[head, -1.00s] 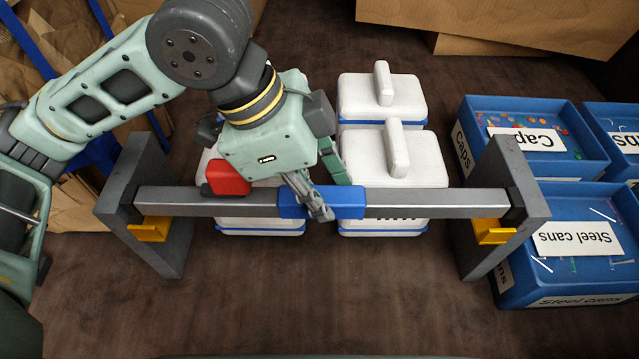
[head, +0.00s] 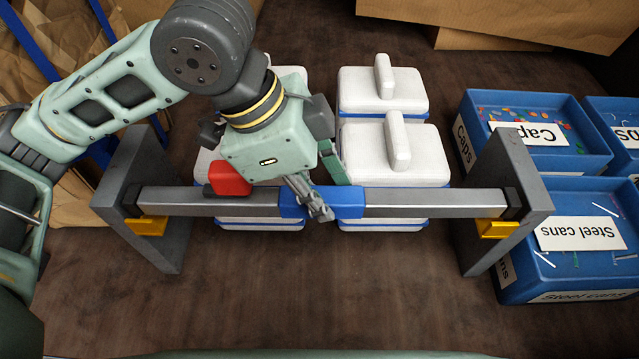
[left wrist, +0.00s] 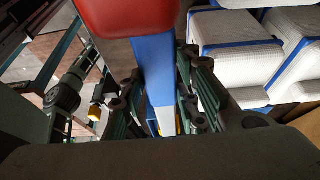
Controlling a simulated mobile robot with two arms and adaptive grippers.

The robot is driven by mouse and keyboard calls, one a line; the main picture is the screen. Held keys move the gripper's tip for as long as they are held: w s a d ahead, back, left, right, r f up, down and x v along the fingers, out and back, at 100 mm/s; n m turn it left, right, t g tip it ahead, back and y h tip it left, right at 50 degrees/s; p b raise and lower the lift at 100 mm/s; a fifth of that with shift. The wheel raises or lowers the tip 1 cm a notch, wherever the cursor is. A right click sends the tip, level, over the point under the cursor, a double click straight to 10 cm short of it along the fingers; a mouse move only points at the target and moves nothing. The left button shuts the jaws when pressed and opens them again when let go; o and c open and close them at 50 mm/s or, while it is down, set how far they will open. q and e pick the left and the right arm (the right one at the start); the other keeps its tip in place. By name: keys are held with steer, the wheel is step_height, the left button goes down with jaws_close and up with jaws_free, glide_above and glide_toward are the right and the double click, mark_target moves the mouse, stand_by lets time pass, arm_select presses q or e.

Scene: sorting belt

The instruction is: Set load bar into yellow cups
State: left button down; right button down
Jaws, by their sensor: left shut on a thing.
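The load bar (head: 420,203) is a long grey bar with a blue middle grip (head: 350,203), a red block (head: 228,179) and dark ends. It lies level between two grey posts. My left gripper (head: 318,208) is shut on the blue grip, which also shows between its fingers in the left wrist view (left wrist: 153,65). The left yellow cup (head: 146,227) and right yellow cup (head: 498,229) sit on the inner sides of the posts. The bar's ends overlap both cups from above, hiding their upper parts. I cannot tell whether the bar touches them. My right gripper is out of view.
The grey left post (head: 178,235) and right post (head: 515,215) stand close beyond the bar ends. White lidded boxes (head: 400,150) stand behind the bar. Blue bins (head: 535,280) with labels fill the right side. The dark table in front is clear.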

arm_select(q)
steer(key=shift+f+b, duration=0.65)
steer(key=shift+f, duration=0.65)
steer(key=c, duration=1.3)
jaws_free()
steer(key=shift+o, duration=0.2)
steer(key=shift+f, duration=0.15)
steer(key=v, duration=1.2)
